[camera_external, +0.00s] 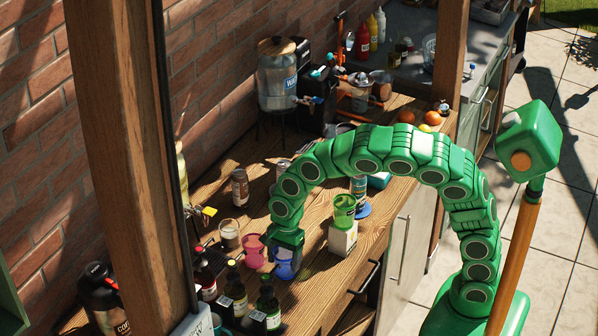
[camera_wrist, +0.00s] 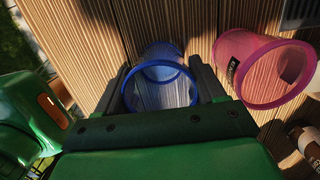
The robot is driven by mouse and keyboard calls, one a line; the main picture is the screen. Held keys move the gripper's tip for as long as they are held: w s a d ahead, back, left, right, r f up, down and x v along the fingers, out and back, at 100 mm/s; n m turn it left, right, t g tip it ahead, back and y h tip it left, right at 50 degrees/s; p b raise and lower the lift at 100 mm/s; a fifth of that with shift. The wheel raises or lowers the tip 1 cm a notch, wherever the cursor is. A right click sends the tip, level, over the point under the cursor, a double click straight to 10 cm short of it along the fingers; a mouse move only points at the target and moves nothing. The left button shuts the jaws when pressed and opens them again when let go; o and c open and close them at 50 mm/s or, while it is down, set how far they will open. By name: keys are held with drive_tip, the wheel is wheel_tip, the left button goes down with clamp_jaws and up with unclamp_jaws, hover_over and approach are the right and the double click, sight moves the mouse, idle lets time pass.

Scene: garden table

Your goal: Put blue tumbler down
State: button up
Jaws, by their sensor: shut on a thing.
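The blue tumbler (camera_wrist: 160,88) is a clear blue cup. In the wrist view it sits between the two fingers of my gripper (camera_wrist: 168,92), which is shut on it. In the external view the blue tumbler (camera_external: 285,268) is upright under my gripper (camera_external: 285,240), over the wooden counter (camera_external: 215,178). I cannot tell whether its base touches the wood. A pink tumbler (camera_wrist: 262,68) stands right beside it in the wrist view. In the external view the pink tumbler (camera_external: 253,250) is to its left.
Dark bottles (camera_external: 236,288) stand close in front. A clear glass (camera_external: 229,234) is left of the pink tumbler. A green cup (camera_external: 344,210) sits on a white block (camera_external: 342,238) to the right. A water dispenser (camera_external: 280,80) stands at the back. Wood between block and blue tumbler is bare.

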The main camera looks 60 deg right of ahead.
drive_tip(key=shift+f, duration=0.1)
drive_tip(key=o, duration=1)
drive_tip(key=shift+o, duration=0.2)
wheel_tip(320, 180, up, 12)
drive_tip(key=d, duration=0.1)
drive_tip(key=shift+d, duration=0.25)
